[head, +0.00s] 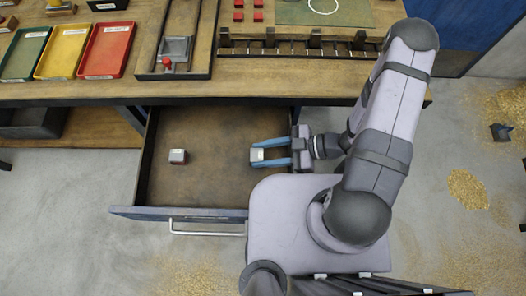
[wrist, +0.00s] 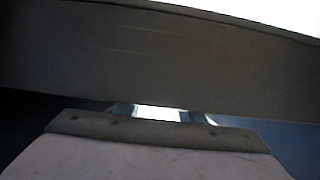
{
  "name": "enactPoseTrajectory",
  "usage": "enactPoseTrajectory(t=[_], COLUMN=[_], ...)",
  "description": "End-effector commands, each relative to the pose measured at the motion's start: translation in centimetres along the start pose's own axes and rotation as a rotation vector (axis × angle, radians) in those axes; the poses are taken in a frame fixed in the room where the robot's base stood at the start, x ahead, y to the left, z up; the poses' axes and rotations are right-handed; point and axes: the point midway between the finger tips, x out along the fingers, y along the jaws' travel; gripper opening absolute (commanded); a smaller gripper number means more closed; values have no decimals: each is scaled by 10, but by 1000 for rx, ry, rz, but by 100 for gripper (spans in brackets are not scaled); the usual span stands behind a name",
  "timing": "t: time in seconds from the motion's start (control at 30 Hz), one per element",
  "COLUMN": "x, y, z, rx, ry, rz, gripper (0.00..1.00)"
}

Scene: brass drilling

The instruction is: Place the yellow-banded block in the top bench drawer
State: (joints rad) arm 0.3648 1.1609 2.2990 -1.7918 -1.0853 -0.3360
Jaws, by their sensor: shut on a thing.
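My gripper (head: 266,153) has blue fingers and is over the right part of the open drawer (head: 210,188). It is shut on a small grey block (head: 257,154) with a pale top. No yellow band can be made out on this block at this size. A pale bright patch between the fingertips (wrist: 158,113) shows in the wrist view. Whether the block touches the drawer floor I cannot tell. A second small block (head: 178,156) with a pale top and a reddish side sits on the drawer floor to the left.
The bench top (head: 120,92) overhangs the drawer's back. Green (head: 22,52), yellow (head: 62,51) and red (head: 106,50) trays lie on it at the left. The drawer front (head: 180,213) has a metal handle. The drawer floor between the two blocks is clear.

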Motion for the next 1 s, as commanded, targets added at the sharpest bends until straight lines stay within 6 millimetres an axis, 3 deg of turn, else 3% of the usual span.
enactPoseTrajectory(t=[0.17, 0.2, 0.27, 0.77, 0.9, 1.0], x=[0, 1, 1, -1, -6, -16], y=[0, 0, 0, 0, 0, 2], z=[0, 2, 1, -2, -14, -10], rx=[0, 0, 0, -1, -2, 0], ry=[3, 0, 0, 0, 0, 0], rz=[0, 0, 0, 0, 0, 7], gripper=[0, 43, 54, 54, 54, 54])
